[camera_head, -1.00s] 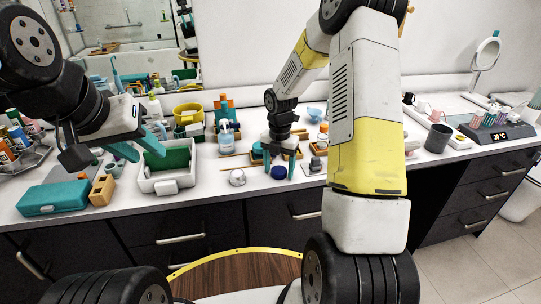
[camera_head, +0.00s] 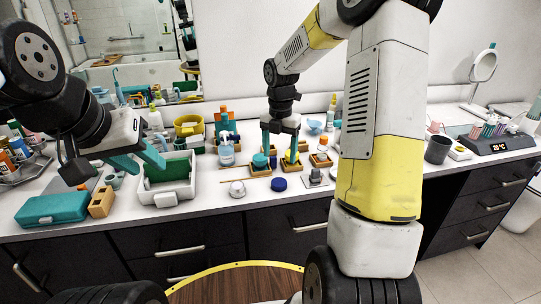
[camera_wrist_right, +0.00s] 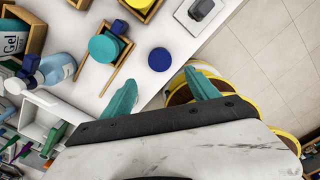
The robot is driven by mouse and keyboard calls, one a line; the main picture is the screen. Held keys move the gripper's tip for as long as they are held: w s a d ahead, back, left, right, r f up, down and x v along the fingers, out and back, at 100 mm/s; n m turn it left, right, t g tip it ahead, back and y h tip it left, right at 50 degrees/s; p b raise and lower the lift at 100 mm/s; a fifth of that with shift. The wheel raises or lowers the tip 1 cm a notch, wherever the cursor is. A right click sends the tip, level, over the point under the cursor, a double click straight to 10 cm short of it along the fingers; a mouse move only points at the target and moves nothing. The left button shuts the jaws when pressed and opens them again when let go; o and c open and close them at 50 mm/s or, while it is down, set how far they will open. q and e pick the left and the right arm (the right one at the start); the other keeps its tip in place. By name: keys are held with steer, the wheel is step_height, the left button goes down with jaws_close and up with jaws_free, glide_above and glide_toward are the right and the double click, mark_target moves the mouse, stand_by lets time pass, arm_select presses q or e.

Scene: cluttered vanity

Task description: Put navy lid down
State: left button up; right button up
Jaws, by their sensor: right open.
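The navy lid (camera_head: 279,184) lies flat on the white counter near its front edge. It also shows in the right wrist view (camera_wrist_right: 159,59), free of the fingers. My right gripper (camera_head: 279,148) is open and empty, raised above the counter, with its teal fingers apart. In the right wrist view the lid lies beyond the gap between the fingertips (camera_wrist_right: 160,88). My left gripper (camera_head: 138,160) has its teal fingers apart and empty, beside the white bin.
A white bin (camera_head: 167,198) with a green interior, a teal case (camera_head: 52,208) and a wooden block (camera_head: 101,202) stand at left. Small wooden trays, a teal-lidded jar (camera_wrist_right: 103,48) and a pump bottle (camera_head: 226,152) crowd the area around the lid. A white-lidded jar (camera_head: 237,189) stands left of the lid.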

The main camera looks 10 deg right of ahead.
steer(key=s+r+m+t, duration=0.3)
steer(key=s+r+m, duration=0.6)
steer(key=r+m, duration=0.25)
steer(key=s+a+r+m+t+y, duration=0.1)
steer(key=s+r+m, duration=0.1)
steer(key=s+m, duration=0.5)
steer(key=s+a+r+m+t+y, duration=0.1)
steer(key=s+r+m+t, duration=0.1)
steer(key=s+m, duration=0.6)
steer(key=shift+r+m, duration=0.6)
steer(key=shift+m, duration=0.25)
